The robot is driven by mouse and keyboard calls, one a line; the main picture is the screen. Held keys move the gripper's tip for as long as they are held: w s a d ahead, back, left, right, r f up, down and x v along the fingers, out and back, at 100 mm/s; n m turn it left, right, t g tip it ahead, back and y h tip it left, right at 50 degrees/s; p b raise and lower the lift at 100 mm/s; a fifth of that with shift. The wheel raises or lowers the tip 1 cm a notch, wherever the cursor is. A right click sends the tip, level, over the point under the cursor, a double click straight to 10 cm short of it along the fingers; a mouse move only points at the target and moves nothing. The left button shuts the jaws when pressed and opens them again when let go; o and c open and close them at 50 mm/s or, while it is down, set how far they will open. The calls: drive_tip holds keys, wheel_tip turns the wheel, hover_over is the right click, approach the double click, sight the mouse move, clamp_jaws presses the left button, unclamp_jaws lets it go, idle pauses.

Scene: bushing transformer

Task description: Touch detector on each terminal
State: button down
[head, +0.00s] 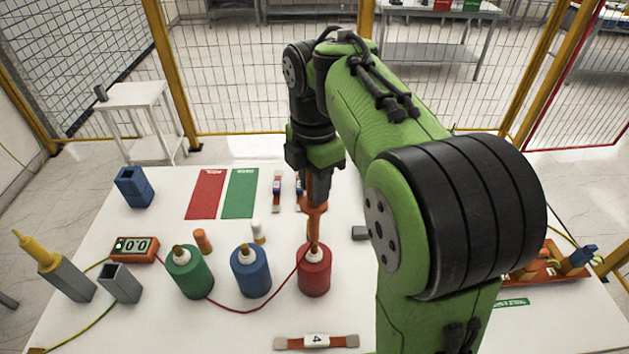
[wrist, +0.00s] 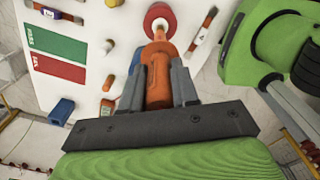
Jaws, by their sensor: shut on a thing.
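My gripper (head: 315,184) is shut on an orange detector (head: 314,218), which points down. In the wrist view the detector (wrist: 158,62) sits between the two grey fingers (wrist: 158,88). Its tip is at the top of the red bushing (head: 314,274); I cannot tell whether it touches the terminal. The red bushing also shows in the wrist view (wrist: 160,18), beyond the tip. To its left stand a blue bushing (head: 250,276) and a green bushing (head: 190,277), each with a brown terminal on top.
A display box (head: 135,249) reads "00" with a green light. A grey holder with a yellow-tipped stick (head: 66,280), an empty grey holder (head: 120,284) and a blue holder (head: 134,187) stand at left. Red (head: 206,194) and green (head: 240,193) cards lie behind. My arm hides the right side.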

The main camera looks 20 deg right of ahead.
drive_tip(key=shift+f+b, duration=0.4)
idle(0.7)
idle(0.6)
wheel_tip(320, 180, up, 10)
drive_tip(key=p, duration=0.9)
drive_tip(key=shift+r, duration=0.2)
drive_tip(key=shift+f, duration=0.1)
drive_tip(key=shift+f, duration=0.1)
idle(2.3)
